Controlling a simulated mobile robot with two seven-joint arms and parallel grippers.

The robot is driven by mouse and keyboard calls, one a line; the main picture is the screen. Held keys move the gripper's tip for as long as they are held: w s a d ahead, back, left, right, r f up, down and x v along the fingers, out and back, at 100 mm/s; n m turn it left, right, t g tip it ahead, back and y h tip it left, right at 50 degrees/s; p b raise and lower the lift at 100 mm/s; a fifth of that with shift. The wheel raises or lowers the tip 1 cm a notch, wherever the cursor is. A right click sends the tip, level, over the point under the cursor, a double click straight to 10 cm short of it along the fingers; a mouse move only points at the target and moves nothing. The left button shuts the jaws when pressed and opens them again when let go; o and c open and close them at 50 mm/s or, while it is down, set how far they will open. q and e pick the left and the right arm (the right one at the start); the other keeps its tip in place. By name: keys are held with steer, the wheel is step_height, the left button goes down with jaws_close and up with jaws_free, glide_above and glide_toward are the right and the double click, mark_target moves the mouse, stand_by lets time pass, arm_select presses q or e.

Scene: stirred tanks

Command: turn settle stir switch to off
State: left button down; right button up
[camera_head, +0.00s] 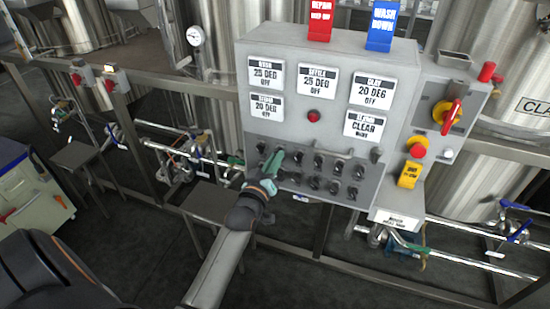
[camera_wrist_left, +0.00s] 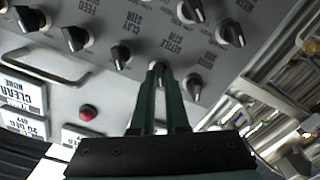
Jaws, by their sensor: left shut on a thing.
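The grey control panel (camera_head: 330,110) faces me, with rows of black rotary switches on its lower half. My left gripper (camera_head: 272,164) reaches the left end of these rows. In the left wrist view, where the panel appears upside down, the green fingers of my left gripper (camera_wrist_left: 163,78) are shut on a black knob, the settle stir switch (camera_wrist_left: 157,65), beside the "SETTLE STIR" lettering. The fingers hide most of this knob, so its pointing direction is unclear. The settle display (camera_head: 318,83) reads 25 DEG OFF. My right gripper is not in view.
The clay stir knob (camera_wrist_left: 121,56) and another knob (camera_wrist_left: 193,85) sit close on either side of the fingers. A panel handle (camera_wrist_left: 42,65) and red button (camera_wrist_left: 87,113) are nearby. A red-and-yellow rotary switch (camera_head: 447,114) is on the panel's right. Steel tanks (camera_head: 490,180) stand behind.

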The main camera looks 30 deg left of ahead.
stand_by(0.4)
arm_select(q)
steer(key=c, duration=0.9)
jaws_free()
